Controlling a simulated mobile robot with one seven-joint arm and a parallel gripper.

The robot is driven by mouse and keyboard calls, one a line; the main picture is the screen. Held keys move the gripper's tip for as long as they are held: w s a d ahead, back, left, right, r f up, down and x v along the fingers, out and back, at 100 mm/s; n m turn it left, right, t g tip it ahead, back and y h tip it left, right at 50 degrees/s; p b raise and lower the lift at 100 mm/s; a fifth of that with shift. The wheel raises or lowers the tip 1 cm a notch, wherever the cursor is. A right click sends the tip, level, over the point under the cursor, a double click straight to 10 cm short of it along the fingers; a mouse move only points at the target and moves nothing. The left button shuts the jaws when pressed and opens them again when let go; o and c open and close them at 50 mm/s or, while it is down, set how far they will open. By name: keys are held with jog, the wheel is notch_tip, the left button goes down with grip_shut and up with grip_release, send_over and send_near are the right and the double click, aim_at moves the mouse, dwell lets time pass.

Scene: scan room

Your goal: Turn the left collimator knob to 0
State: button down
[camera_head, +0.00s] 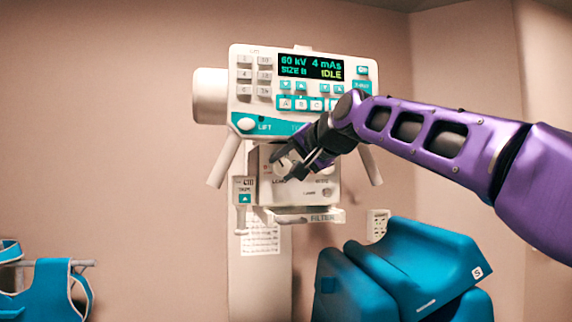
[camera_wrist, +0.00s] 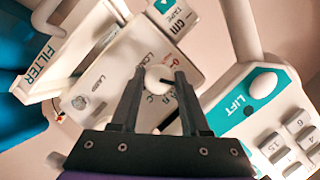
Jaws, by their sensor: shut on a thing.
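The left collimator knob (camera_wrist: 157,80) is a round white knob on the white collimator face (camera_wrist: 118,68). In the wrist view it sits between the two dark fingertips of my gripper (camera_wrist: 160,76). My gripper is shut on it. In the head view my gripper (camera_head: 282,167) reaches in from the right, and its fingers straddle the knob (camera_head: 284,165) over the collimator panel (camera_head: 335,192). A label that reads like "LONG" is beside the knob. The fingers hide part of the dial, and I cannot read its setting. The right part of the panel is largely behind my wrist.
Above is the control console (camera_head: 263,125) with a lit screen (camera_head: 310,67) reading IDLE. Handles (camera_head: 224,161) angle down on both sides. A FILTER rail (camera_head: 312,216) and a tape box (camera_head: 244,190) are close by. A blue chair (camera_head: 400,270) stands below right.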

jog(key=n+h+p, duration=0.2)
jog(key=n, duration=0.1)
jog(key=n+h+p, duration=0.1)
jog(key=shift+s+a+r, duration=0.15)
jog(key=shift+a+r, duration=0.1)
jog(key=n+t+h+p, duration=0.1)
jog(key=n+h, duration=0.1)
jog(key=n, duration=0.1)
jog(key=shift+f+n, duration=0.15)
jog(key=shift+n, duration=0.25)
jog(key=shift+h, duration=0.4)
jog(key=shift+c, duration=2)
grip_release()
